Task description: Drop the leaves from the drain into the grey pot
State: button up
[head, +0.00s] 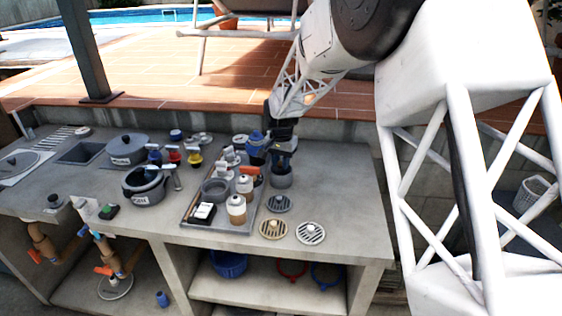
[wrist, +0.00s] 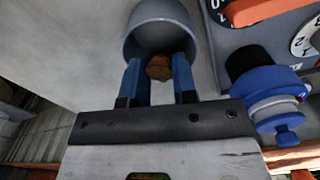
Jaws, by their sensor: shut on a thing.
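My gripper (head: 284,150) is over the right part of the counter, just above the grey pot (head: 281,180). In the wrist view my gripper (wrist: 158,82) has its blue fingers on either side of a small brown clump of leaves (wrist: 159,68) and is shut on it. The open grey pot (wrist: 134,45) lies just beyond the fingertips, and the leaves show against its opening. I cannot tell whether they touch it. Three round slotted drain covers, one dark (head: 279,203), one tan (head: 263,232) and one pale (head: 318,236), lie in front of the pot.
A grey tray (head: 250,222) with jars and fittings stands left of the pot. In the wrist view a blue fitting (wrist: 268,88) is close to the gripper's right. The counter (head: 345,190) is clear at the right.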

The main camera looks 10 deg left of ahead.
jog(key=o, duration=1)
jog(key=shift+c, duration=0.2)
jog(key=shift+r, duration=0.15)
jog(key=shift+r, duration=3.35)
